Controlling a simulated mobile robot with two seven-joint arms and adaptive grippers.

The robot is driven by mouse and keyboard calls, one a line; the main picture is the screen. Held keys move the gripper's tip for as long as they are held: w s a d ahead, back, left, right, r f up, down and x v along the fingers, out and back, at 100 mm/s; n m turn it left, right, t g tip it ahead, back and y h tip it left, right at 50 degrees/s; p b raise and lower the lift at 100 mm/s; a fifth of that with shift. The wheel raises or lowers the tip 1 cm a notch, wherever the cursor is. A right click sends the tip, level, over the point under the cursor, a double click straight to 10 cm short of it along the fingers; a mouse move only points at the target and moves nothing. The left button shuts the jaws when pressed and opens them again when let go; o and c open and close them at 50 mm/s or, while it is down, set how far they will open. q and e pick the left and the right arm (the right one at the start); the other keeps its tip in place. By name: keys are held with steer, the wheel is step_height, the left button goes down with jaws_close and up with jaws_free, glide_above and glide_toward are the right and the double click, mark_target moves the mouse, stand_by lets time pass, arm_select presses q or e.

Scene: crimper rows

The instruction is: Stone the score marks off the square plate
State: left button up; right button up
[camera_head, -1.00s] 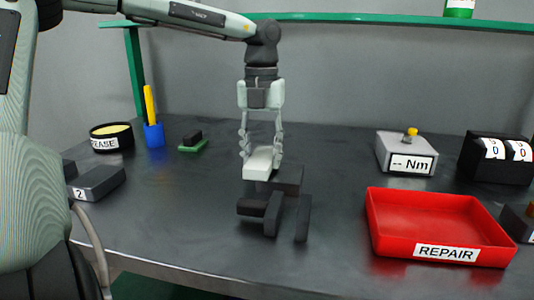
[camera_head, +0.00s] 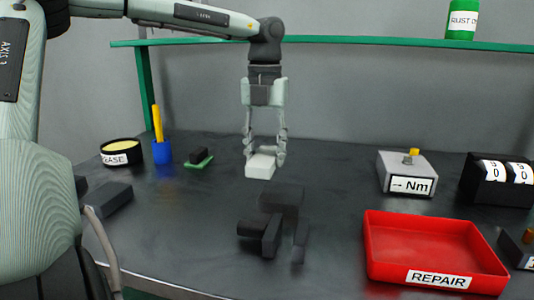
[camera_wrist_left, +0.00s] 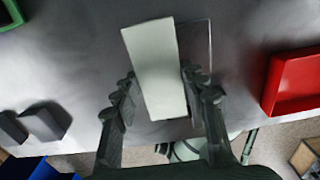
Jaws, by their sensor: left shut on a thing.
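My left gripper (camera_head: 264,158) is shut on a pale, whitish block (camera_head: 260,167) and holds it over the middle of the dark bench. The block also shows large between the fingers in the left wrist view (camera_wrist_left: 155,68). Just in front of it in the head view is a group of dark pieces: a block (camera_head: 282,199), a second block (camera_head: 256,233) and a thin upright slat (camera_head: 300,242). A faint rectangular outline (camera_wrist_left: 197,55) shows beside the held block in the wrist view; I cannot tell whether it is the square plate. No score marks can be made out. My right gripper is not in view.
A red REPAIR tray (camera_head: 379,258) stands at the right front, with a grey Nm box (camera_head: 407,177) and a black number box (camera_head: 497,180) behind. A grease tin (camera_head: 121,153), a blue cup (camera_head: 162,152) and a green pad (camera_head: 196,163) are at the back left.

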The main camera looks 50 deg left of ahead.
arm_select(q)
steer(key=shift+r, duration=1.25)
